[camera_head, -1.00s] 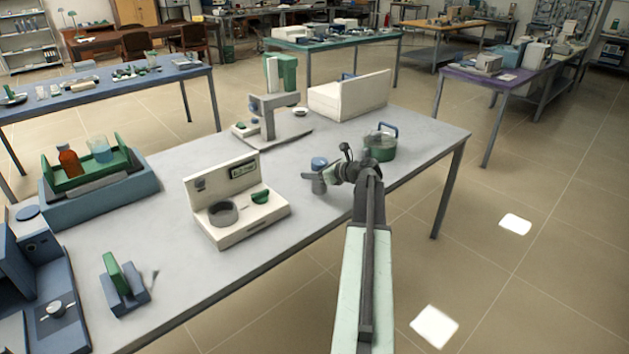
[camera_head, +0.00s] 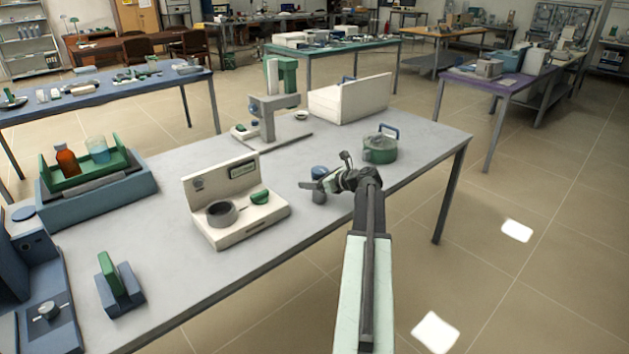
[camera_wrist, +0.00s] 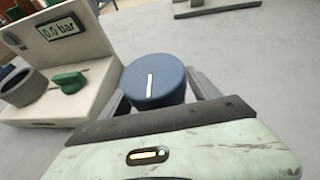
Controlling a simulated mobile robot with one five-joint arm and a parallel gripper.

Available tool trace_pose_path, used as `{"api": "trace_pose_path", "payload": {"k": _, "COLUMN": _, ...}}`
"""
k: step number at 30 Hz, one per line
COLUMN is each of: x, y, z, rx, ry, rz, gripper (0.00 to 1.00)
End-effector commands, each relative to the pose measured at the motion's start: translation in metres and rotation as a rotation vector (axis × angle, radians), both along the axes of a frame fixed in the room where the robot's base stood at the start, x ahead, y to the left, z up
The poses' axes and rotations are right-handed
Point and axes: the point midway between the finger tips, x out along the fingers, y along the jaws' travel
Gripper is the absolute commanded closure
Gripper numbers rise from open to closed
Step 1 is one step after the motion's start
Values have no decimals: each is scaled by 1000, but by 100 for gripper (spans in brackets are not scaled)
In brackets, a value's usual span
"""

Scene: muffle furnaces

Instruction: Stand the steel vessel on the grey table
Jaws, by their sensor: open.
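A small grey vessel with a round blue cap (camera_head: 319,172), which I take for the steel vessel, stands upright on the grey table (camera_head: 400,180). My gripper (camera_head: 318,187) is low over the table with its jaws open around the vessel. In the wrist view the blue cap (camera_wrist: 155,82), marked with a white line, sits between two grey fingers, one on each side. The cap hides most of the body below it. I cannot tell whether a finger touches the vessel.
A cream instrument (camera_head: 240,205) with a display, a grey cup and a green knob stands to the left. A green pot (camera_head: 380,147) stands to the right behind my gripper. A stand (camera_head: 270,120) and a cream box (camera_head: 350,98) are farther back. Bare table lies around the vessel.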

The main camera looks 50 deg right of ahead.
Motion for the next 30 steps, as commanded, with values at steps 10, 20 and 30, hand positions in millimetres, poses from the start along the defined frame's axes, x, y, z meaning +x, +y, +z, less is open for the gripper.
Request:
{"api": "trace_pose_path", "payload": {"k": 10, "x": -72, "y": -3, "z": 35, "rx": -1, "ry": 0, "rz": -4, "gripper": 28}}
{"api": "trace_pose_path", "payload": {"k": 20, "x": -111, "y": -7, "z": 48, "rx": 1, "ry": 0, "rz": -1, "gripper": 28}}
{"api": "trace_pose_path", "payload": {"k": 30, "x": -111, "y": -7, "z": 47, "rx": 0, "ry": 0, "rz": -1, "gripper": 28}}
